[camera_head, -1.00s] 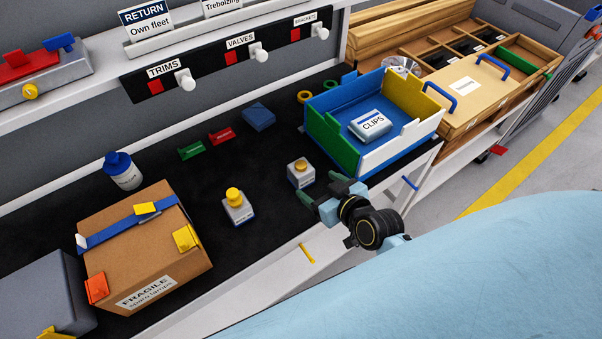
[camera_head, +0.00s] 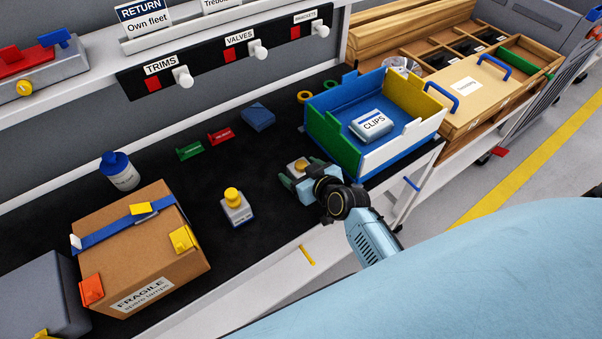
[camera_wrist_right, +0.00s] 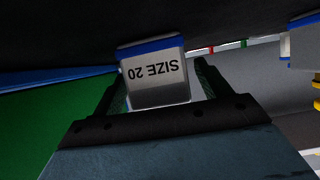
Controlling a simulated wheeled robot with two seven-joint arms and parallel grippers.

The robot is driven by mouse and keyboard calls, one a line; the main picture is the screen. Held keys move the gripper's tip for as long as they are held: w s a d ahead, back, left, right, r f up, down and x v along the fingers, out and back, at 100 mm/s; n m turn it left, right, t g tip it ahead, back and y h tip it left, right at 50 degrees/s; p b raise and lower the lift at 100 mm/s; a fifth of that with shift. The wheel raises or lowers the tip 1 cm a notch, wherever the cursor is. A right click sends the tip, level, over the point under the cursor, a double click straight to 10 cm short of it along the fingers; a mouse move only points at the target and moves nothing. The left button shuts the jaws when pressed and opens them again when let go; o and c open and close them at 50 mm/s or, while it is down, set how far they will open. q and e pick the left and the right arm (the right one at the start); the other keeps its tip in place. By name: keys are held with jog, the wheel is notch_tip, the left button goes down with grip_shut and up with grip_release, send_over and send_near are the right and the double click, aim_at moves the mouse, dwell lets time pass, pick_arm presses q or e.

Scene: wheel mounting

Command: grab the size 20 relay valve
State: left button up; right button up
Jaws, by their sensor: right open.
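The size 20 relay valve (camera_head: 298,166) is a grey block with a brass-coloured top, standing on the black mat in front of the blue bin. In the right wrist view its "SIZE 20" label (camera_wrist_right: 154,68) shows upside down, with a blue band at its base. My right gripper (camera_head: 293,184) is open at the valve, partly hiding it. In the wrist view the valve sits between the two green-padded fingers (camera_wrist_right: 158,92); I cannot tell whether they touch it. A similar valve with a yellow knob (camera_head: 237,208) stands to the left. My left gripper is not in view.
The bin (camera_head: 332,137) holding a CLIPS pack (camera_head: 371,125) stands close behind my right gripper. A strapped FRAGILE carton (camera_head: 150,255) and a blue-capped bottle (camera_head: 120,171) are at left. The mat (camera_head: 190,195) is clear between the carton and the yellow-knobbed valve.

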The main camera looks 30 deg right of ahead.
jog(key=shift+r, duration=0.1)
jog(key=c, duration=1.3)
